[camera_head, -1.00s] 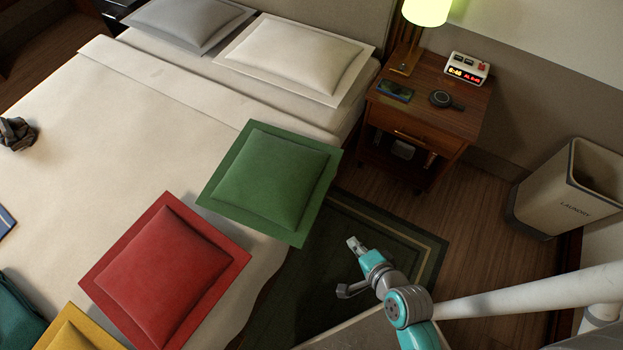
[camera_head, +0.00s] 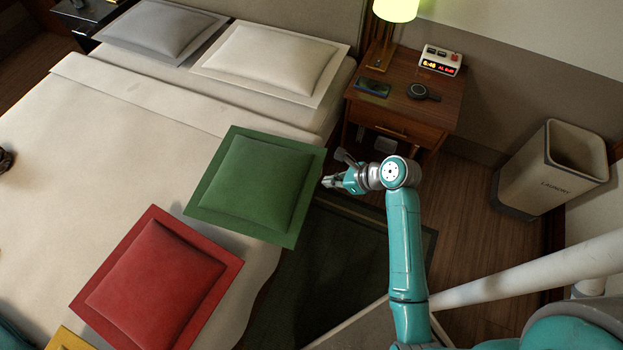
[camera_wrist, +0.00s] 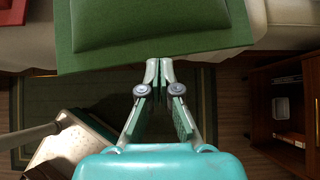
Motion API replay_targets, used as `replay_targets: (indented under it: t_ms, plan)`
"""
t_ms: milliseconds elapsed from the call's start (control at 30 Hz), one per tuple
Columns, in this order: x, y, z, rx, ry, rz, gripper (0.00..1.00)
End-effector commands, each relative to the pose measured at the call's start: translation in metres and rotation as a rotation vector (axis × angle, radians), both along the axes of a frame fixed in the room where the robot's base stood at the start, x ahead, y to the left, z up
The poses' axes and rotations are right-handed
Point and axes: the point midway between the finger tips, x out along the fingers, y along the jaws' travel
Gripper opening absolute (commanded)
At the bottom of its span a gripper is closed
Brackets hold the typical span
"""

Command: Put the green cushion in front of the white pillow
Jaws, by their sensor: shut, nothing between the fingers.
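The green cushion (camera_head: 256,186) lies on the bed near its right edge, its right corner reaching past the mattress side. It also fills the top of the wrist view (camera_wrist: 150,28). The white pillow (camera_head: 270,60) lies at the head of the bed, farther back and apart from the cushion. My gripper (camera_head: 328,182) is just to the right of the cushion's right edge. In the wrist view my gripper (camera_wrist: 159,68) has its fingertips together at the cushion's near edge, with nothing between them. I cannot tell whether the tips touch the cushion.
A grey pillow (camera_head: 160,30) lies left of the white one. A red cushion (camera_head: 155,282) lies nearer on the bed. The nightstand (camera_head: 432,112) with lamp, phone and clock stands behind my gripper. A laundry bin (camera_head: 545,175) stands at right. The bed left of the green cushion is clear.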

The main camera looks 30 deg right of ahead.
Motion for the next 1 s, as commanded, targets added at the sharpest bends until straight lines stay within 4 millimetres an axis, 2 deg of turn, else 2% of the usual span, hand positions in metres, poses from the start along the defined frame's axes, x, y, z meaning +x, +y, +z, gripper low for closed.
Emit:
replay_targets:
  t_ms: [567,733,1000]
  plan:
    - [0.056,0.042,-0.07,-0.003,0.0,0.004,0.0]
    - [0.075,0.056,-0.067,-0.003,-0.002,0.004,0.0]
    - [0.086,0.063,-0.067,-0.003,-0.001,0.002,0.0]
